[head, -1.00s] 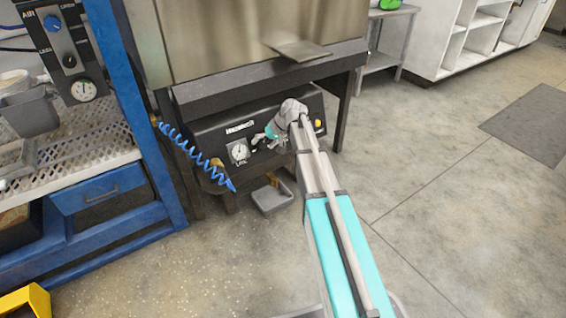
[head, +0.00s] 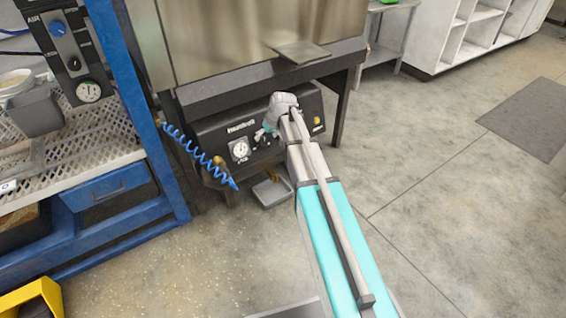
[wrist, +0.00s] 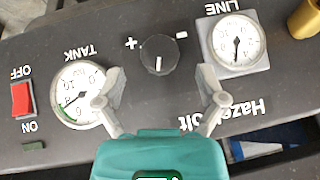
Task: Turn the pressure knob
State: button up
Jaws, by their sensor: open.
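A round black knob (wrist: 158,55) with a white pointer line sits on the dark panel, between a plus and a minus mark. In the wrist view it stands between a gauge marked TANK (wrist: 80,93) and a gauge marked LINE (wrist: 235,43). My gripper (wrist: 160,78) is open and empty, its fingers spread to either side of and a little below the knob in that picture. I see no contact with the knob. In the head view my gripper (head: 268,130) is at the front panel, and the wrist partly covers the panel.
A red OFF/ON switch (wrist: 22,98) is left of the TANK gauge. A brass fitting (wrist: 304,18) is at upper right. A blue-framed bench (head: 150,130) stands left.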

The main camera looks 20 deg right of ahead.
jog(key=shift+p+v, duration=4.45)
jog(key=shift+v, duration=0.75)
jog(key=s+a+m+g+h+p, duration=0.1)
jog(key=s+a+m+g+h, duration=0.1)
jog(key=s, duration=2)
jog(key=shift+s+a+g+h, duration=0.3)
jog(key=shift+s+a+g, duration=0.05)
jog(key=shift+a+g, duration=0.45)
jog(key=shift+f, duration=0.1)
jog(key=n+t+y+b, duration=0.1)
jog(key=n+t+y, duration=0.1)
jog(key=n+t, duration=0.15)
send_near(264, 141)
jog(key=a+v, duration=0.1)
jog(key=v, duration=0.2)
jog(key=shift+s+d+m+t, duration=0.2)
jog(key=shift+d+m+t, duration=0.05)
jog(key=shift+d+m, duration=0.2)
jog(key=b+x, duration=1.2)
jog(key=x, duration=0.1)
jog(key=shift+f+b, duration=0.25)
jog(key=shift+b, duration=0.1)
jog(key=shift+w, duration=0.1)
